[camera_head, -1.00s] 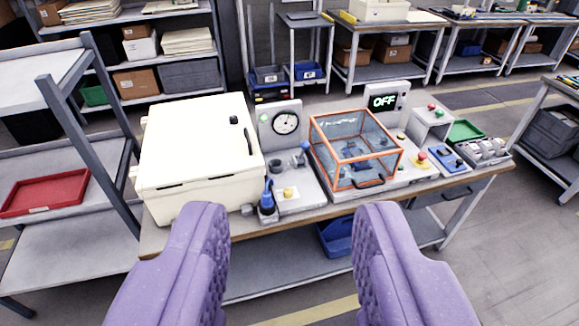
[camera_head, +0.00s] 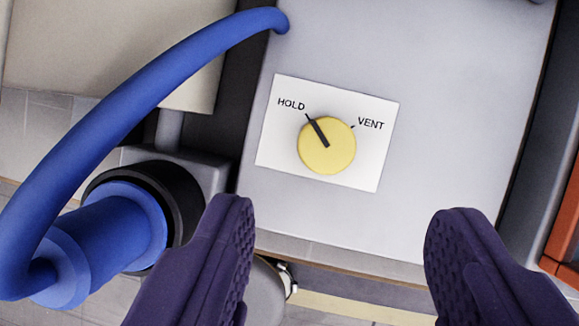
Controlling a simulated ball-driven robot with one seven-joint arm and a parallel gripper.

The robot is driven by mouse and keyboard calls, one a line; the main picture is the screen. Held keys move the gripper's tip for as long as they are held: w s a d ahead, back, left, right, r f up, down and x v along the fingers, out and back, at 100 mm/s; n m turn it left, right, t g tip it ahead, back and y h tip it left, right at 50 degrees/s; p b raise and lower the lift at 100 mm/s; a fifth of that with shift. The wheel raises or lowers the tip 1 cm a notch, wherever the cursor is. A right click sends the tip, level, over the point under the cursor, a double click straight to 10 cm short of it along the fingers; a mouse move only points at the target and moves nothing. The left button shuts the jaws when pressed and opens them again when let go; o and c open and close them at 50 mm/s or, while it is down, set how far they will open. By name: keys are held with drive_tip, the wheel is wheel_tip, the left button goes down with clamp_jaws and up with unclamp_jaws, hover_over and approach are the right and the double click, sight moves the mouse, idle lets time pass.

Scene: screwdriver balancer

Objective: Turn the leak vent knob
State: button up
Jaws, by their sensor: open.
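The leak vent knob (camera_head: 327,147) is a round yellow dial with a dark pointer. It sits on a white label plate (camera_head: 275,150) marked HOLD at upper left and VENT at upper right. The pointer is toward HOLD. The plate is on a light grey panel (camera_head: 430,60). My gripper (camera_head: 338,222) is open and empty. Its two purple padded fingers are spread wide, one lower left and one lower right of the knob in the picture. The fingers do not touch the knob.
A blue hose (camera_head: 130,105) arcs across the left side to a blue connector (camera_head: 115,232) in a black ring, close to my left finger. An orange frame edge (camera_head: 566,225) stands at the far right. The panel around the knob is clear.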

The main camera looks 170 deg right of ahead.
sight(328, 147)
drive_tip(key=b+x, duration=0.1)
drive_tip(key=x, duration=0.3)
drive_tip(key=b+x, duration=0.2)
drive_tip(key=x, duration=0.2)
drive_tip(key=shift+s+a+f, duration=0.1)
drive_tip(key=shift+s, duration=0.15)
drive_tip(key=c, duration=1)
drive_tip(key=shift+m, duration=0.4)
drive_tip(key=m+h, duration=0.1)
drive_tip(key=m, duration=0.2)
drive_tip(key=shift+a+m+h, duration=0.15)
drive_tip(key=shift+m+h, duration=0.15)
drive_tip(key=shift+m+h+p, duration=0.4)
drive_tip(key=shift+m+h, duration=0.5)
drive_tip(key=shift+m, duration=1.3)
drive_tip(key=shift+c, duration=0.2)
